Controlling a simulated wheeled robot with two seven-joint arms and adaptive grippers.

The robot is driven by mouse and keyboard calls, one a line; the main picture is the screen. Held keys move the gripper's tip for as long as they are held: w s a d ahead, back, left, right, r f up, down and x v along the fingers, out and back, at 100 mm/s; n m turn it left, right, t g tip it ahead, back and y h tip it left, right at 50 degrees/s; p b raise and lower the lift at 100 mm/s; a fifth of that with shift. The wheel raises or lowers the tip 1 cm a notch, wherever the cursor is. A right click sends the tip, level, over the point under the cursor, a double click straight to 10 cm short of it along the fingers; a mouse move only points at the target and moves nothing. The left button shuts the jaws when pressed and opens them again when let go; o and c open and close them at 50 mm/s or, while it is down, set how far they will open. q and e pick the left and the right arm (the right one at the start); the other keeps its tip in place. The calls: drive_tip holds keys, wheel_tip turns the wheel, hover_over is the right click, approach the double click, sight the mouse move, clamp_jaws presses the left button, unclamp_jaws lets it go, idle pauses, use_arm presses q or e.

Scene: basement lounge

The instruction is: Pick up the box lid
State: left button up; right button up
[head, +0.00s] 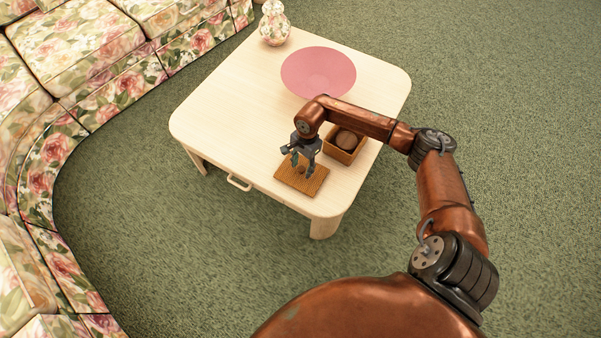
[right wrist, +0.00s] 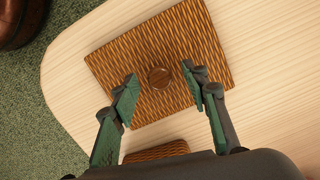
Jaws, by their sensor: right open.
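The box lid (head: 303,178) is a flat brown wicker-like square with a small round knob, lying on the pale wooden table near its front edge. In the right wrist view the lid (right wrist: 190,40) fills the upper middle, with its round brown knob (right wrist: 160,77) between and just beyond the fingertips. My right gripper (head: 299,166) is open above the lid; in the right wrist view its green-padded fingers (right wrist: 160,88) stand apart on either side of the knob, and nothing is held. The open box (head: 344,157) stands behind the lid to the right, with a round brown thing inside. My left gripper is not in view.
The pale table (head: 215,115) also carries a wide pink bowl (head: 318,72) and a flowered vase (head: 274,28) at the back. A flowered sofa (head: 75,50) curves along the left. The table's left part is clear.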

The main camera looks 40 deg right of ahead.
drive_tip(key=shift+c, duration=0.6)
clamp_jaws()
drive_tip(key=shift+r, duration=0.1)
